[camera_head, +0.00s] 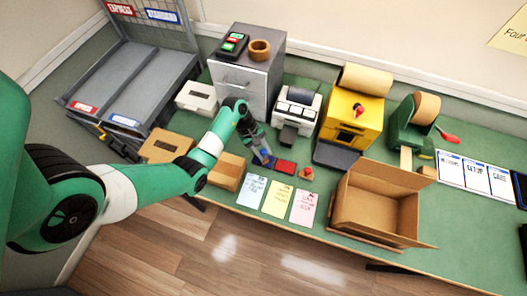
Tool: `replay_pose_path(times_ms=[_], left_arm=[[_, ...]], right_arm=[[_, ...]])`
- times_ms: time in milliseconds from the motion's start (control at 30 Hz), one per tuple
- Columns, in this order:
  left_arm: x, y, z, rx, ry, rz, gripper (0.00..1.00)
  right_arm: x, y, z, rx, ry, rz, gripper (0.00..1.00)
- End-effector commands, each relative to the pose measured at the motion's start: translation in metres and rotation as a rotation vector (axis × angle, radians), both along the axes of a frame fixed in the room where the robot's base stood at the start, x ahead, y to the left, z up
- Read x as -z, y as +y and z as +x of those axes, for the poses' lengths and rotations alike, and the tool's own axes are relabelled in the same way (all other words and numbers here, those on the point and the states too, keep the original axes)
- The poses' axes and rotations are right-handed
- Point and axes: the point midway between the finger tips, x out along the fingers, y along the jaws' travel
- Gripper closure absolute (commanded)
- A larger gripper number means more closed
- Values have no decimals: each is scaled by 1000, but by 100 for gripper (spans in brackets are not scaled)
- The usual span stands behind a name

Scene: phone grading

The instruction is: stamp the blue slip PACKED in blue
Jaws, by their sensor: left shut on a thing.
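The blue slip (251,190) lies flat near the table's front edge, left of the yellow slip (277,198) and the pink slip (303,208). My left gripper (262,154) is shut on a small stamp, which is mostly hidden by the fingers. It is over or just at the blue ink pad (267,162), behind the blue slip; I cannot tell whether the stamp touches the pad. A red ink pad (286,166) lies just to the right. Another small stamp (306,173) stands right of the red pad. My right gripper is not in view.
An open cardboard box (372,212) stands right of the slips. A small brown box (227,172) is beside my left forearm. A grey drawer cabinet (245,80), a label printer (297,108) and a yellow machine (350,122) stand behind.

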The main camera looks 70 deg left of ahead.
Motion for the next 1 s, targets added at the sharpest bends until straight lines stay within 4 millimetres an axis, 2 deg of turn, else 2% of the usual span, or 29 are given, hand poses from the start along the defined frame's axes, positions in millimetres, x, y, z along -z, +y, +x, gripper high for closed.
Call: replay_pose_path(times_ms=[1000], left_arm=[[9, 0, 0, 0, 0, 0, 100]], right_arm=[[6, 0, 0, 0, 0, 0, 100]])
